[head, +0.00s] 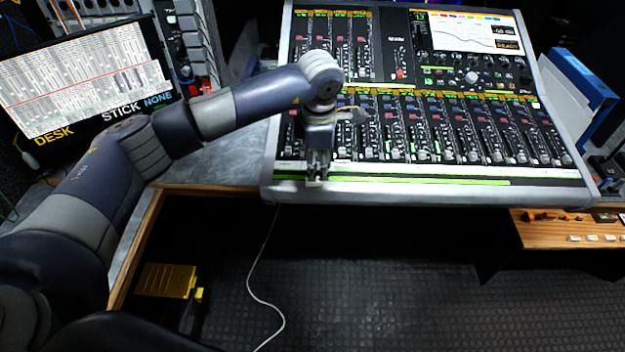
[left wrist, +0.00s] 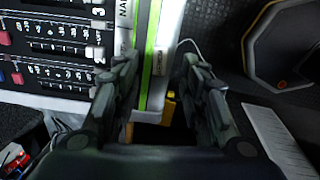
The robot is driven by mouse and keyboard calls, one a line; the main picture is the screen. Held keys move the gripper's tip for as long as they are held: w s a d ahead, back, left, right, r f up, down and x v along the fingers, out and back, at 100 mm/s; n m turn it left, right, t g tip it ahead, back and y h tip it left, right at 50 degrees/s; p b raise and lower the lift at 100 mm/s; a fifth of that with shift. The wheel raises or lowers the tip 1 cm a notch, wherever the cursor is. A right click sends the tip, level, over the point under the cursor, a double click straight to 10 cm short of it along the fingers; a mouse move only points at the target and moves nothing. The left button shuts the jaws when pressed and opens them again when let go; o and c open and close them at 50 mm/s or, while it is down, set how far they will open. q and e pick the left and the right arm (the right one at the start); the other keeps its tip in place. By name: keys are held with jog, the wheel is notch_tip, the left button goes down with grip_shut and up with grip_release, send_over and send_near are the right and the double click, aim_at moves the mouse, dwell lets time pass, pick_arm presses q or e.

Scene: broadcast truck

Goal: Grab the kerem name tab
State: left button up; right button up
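My left gripper (head: 316,178) points down over the front edge of the mixing console (head: 430,196), near its left end. Another white tab (left wrist: 125,14) with black letters lies beyond the left finger. My right gripper is not in view.
A screen (head: 85,80) stands at the left, and a blue binder (head: 585,85) at the right. A wooden-edged desk (head: 205,188) adjoins the console. A yellow case (head: 168,280) sits below, and a white cable (head: 250,285) hangs to the dark floor.

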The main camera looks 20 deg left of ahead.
pick_arm(q)
jog(key=shift+a+f, duration=0.2)
jog(key=shift+f, duration=0.4)
jog(key=f, duration=0.1)
jog(key=f+p, duration=0.1)
jog(key=f, duration=0.1)
jog(key=shift+w+f, duration=0.25)
jog(key=shift+f, duration=0.1)
jog(key=shift+w+a+f, duration=0.1)
jog(key=shift+f, duration=0.35)
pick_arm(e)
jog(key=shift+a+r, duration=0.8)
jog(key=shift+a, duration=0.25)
pick_arm(q)
jog(key=shift+c, duration=0.3)
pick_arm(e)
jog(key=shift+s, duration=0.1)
pick_arm(q)
jog(key=c, duration=0.8)
jog(key=shift+c, duration=0.2)
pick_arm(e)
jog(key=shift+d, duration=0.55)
